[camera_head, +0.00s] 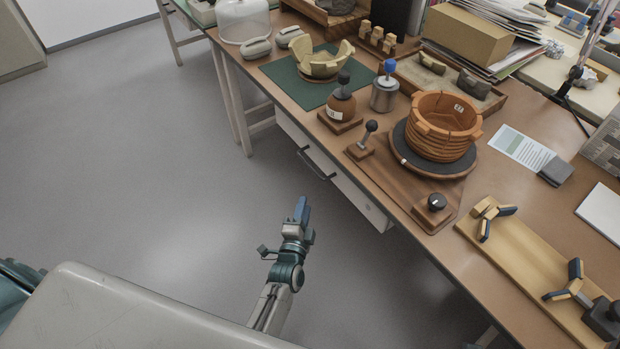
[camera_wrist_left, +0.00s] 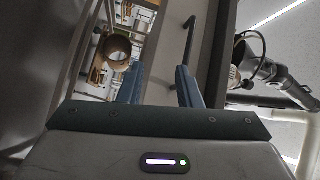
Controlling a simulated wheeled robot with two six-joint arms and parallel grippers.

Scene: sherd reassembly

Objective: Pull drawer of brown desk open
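The brown desk (camera_head: 285,97) runs diagonally across the head view. Its white drawer front (camera_head: 353,193) sits under the near edge and looks shut. The dark bar handle (camera_head: 316,165) is on the drawer front; it also shows in the left wrist view (camera_wrist_left: 189,38), beyond the fingertips. My left gripper (camera_head: 301,206) is in front of the drawer, below and apart from the handle in the head view. In the left wrist view its two blue fingers (camera_wrist_left: 160,70) stand apart with nothing between them. My right gripper is not in view.
The desk top holds an orange coiled pot (camera_head: 440,125) on a turntable, a green mat (camera_head: 290,82) with a pale broken bowl (camera_head: 322,66), and a wooden board with clamps (camera_head: 530,262). The grey floor (camera_head: 170,190) in front of the drawer is clear.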

